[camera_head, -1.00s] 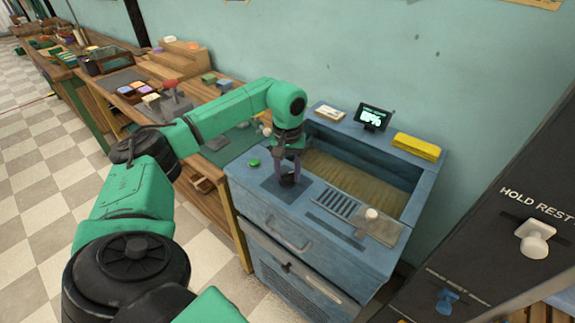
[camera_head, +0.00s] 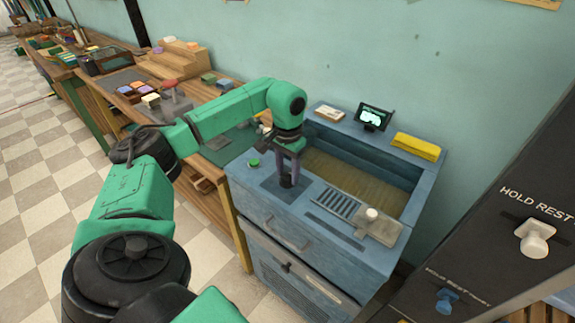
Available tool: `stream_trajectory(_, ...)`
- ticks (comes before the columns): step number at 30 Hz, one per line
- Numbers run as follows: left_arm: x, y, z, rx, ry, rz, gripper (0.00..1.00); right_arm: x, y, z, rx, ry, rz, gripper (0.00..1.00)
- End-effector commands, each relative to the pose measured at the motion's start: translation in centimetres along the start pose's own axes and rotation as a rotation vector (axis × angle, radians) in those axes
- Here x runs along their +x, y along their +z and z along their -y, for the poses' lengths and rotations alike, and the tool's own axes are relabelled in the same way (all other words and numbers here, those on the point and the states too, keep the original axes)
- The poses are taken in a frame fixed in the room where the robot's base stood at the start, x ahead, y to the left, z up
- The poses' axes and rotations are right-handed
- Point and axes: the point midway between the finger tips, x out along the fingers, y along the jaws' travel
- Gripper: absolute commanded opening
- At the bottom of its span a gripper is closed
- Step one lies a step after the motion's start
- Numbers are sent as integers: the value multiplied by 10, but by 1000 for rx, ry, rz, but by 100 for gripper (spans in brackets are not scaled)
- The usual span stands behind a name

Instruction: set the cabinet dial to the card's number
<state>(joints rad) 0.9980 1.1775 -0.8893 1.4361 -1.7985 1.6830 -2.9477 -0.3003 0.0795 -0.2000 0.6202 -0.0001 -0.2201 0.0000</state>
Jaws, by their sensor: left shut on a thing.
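The blue cabinet (camera_head: 315,255) stands at the centre right with a basin in its top. My left gripper (camera_head: 287,180) points down at a dark panel (camera_head: 268,188) on the cabinet's top left. It is shut on a small dark knob, which looks like the dial; the fingers hide most of it and its setting cannot be read. A small lit display (camera_head: 373,117) stands at the back of the cabinet; its marks are too small to read. A pale card or block (camera_head: 330,113) lies on the back ledge, with no readable number. My right gripper is not in view.
A green button (camera_head: 254,163) sits left of the gripper. A slotted grate (camera_head: 340,203) and a pale knob (camera_head: 372,214) lie to its right. A yellow block (camera_head: 416,147) rests on the back ledge. A dark panel (camera_head: 500,230) with handles stands at right.

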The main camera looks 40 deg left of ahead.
Motion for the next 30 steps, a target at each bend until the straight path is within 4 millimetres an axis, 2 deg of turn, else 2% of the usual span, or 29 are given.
stream_trajectory(8, -2, -1, 1, -1, 0, -7, 0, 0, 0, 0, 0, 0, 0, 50)
stream_trajectory(9, -2, -1, 1, -2, 0, -7, 53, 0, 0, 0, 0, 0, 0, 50)
stream_trajectory(11, -2, -1, 1, -2, 0, -6, 76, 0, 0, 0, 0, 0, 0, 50)
stream_trajectory(12, -2, -1, 1, -2, 0, -5, 79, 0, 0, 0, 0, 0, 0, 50)
stream_trajectory(23, -5, -1, 0, -1, 0, -4, 79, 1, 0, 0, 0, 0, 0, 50)
stream_trajectory(26, -18, -2, 0, -1, 0, -6, 79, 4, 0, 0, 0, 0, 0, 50)
stream_trajectory(30, -53, -2, 0, -1, 1, -10, 79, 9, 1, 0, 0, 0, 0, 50)
